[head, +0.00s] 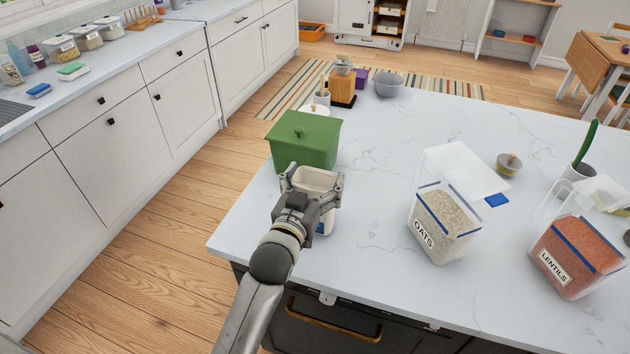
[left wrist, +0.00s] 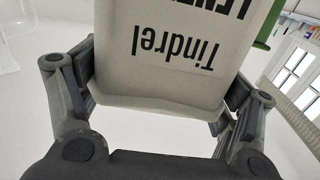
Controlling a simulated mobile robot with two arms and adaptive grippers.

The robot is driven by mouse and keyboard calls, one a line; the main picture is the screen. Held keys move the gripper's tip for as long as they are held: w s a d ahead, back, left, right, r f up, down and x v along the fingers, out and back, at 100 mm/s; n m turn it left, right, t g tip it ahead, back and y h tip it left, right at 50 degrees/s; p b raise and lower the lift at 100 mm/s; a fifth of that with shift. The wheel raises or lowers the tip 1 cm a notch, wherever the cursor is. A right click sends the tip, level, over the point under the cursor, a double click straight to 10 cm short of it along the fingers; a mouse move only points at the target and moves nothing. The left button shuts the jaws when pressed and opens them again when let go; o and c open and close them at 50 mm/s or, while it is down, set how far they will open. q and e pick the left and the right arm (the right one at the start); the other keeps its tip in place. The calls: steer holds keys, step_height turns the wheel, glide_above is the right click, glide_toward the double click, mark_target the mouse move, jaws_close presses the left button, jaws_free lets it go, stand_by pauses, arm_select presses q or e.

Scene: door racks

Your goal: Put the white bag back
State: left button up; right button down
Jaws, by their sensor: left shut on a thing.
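The white bag (head: 327,222) is at the near left of the white countertop, just in front of a green lidded box (head: 303,142). My left gripper (head: 314,184) is shut on it, with one finger on each side. My arm hides part of the bag, and I cannot tell whether its base touches the counter. In the left wrist view the white bag (left wrist: 170,75) fills the upper middle, with upside-down black print reading "Tindrel" and a cut-off "LEN". The left gripper (left wrist: 160,100) has its fingers against both sides there. My right gripper is not in view.
An OATS container (head: 440,225) with an open lid and an open LENTILS container (head: 575,255) stand to the right. A small round jar (head: 509,164) and a grey bowl (head: 389,85) are farther back. The counter (head: 370,235) between bag and oats is clear.

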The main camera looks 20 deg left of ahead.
arm_select(q)
steer(key=shift+s+r, duration=0.1)
steer(key=o, duration=1.5)
steer(key=shift+o, duration=0.9)
steer(key=shift+f, duration=0.2)
steer(key=shift+r, duration=0.3)
steer(key=s+b, duration=0.2)
steer(key=s, duration=1)
steer(key=shift+a+b, duration=0.2)
steer(key=shift+b, duration=0.2)
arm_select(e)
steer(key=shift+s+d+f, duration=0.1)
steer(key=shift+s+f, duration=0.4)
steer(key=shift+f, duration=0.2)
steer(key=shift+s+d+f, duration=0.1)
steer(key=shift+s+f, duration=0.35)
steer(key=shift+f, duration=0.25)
arm_select(q)
steer(key=shift+f, duration=0.1)
